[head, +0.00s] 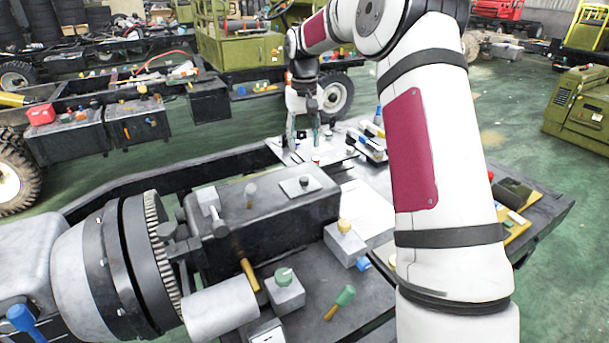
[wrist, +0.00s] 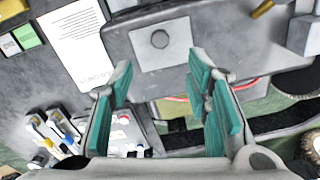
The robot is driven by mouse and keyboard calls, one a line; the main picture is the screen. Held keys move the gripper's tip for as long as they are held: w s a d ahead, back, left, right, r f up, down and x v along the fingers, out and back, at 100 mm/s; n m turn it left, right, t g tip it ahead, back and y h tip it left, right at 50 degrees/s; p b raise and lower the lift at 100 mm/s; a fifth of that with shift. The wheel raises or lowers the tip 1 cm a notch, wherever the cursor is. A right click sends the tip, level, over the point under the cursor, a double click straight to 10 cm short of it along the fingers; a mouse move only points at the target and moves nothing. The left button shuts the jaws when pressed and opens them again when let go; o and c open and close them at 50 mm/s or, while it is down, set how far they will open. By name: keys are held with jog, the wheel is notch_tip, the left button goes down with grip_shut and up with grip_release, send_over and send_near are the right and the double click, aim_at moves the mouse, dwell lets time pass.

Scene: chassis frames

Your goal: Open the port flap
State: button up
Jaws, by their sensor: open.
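A light grey square plate with a dark round knob (head: 301,187) lies flat on top of a dark grey housing (head: 270,215). It looks like the port flap, lying closed, but I cannot see a hinge. In the wrist view the plate (wrist: 150,57) is at the top centre, just beyond my fingertips. My gripper (head: 308,140) is in the upper middle of the head view, behind the housing and apart from the plate. In the wrist view its teal-padded fingers (wrist: 160,85) are spread wide, with nothing held between them.
Blocks with a yellow knob (head: 345,240) and green knob (head: 284,290) stand in front. My arm hides part of the right side.

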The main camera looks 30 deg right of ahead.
aim_at(304, 178)
notch_tip(304, 178, down, 12)
jog(key=shift+r+p, duration=0.2)
jog(key=shift+p, duration=0.5)
grip_shut()
